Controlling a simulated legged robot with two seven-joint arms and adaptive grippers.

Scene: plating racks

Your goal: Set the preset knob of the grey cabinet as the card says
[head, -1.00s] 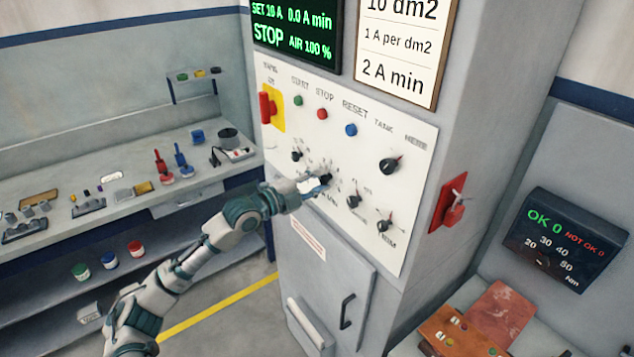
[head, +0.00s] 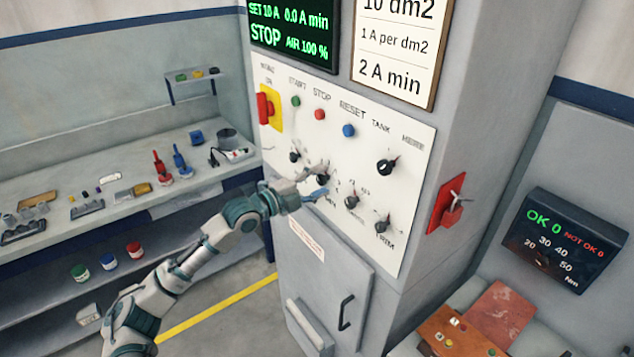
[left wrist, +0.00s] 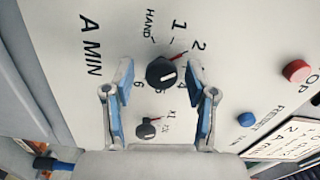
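The grey cabinet (head: 462,130) carries a white panel of black knobs. A black knob (head: 323,178) sits between the fingertips of my left gripper (head: 312,184). The left wrist view shows this knob (left wrist: 162,73) beside the lettering A MIN, with a dial reading HAND, 1, 2 and higher numbers. Its red pointer is turned towards the 2. My blue-padded fingers (left wrist: 163,98) stand apart on either side of it, with visible gaps. The card (head: 393,45) reads 10 dm2, 1 A per dm2, 2 A min. My right gripper is out of view.
The display (head: 293,32) reads SET 10 A, 0.0 A min, STOP, AIR 100 %. A smaller knob (left wrist: 148,130) lies close to my fingers. Red (head: 320,114) and blue (head: 348,131) buttons sit above. A red switch (head: 449,207) projects from the cabinet's side.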

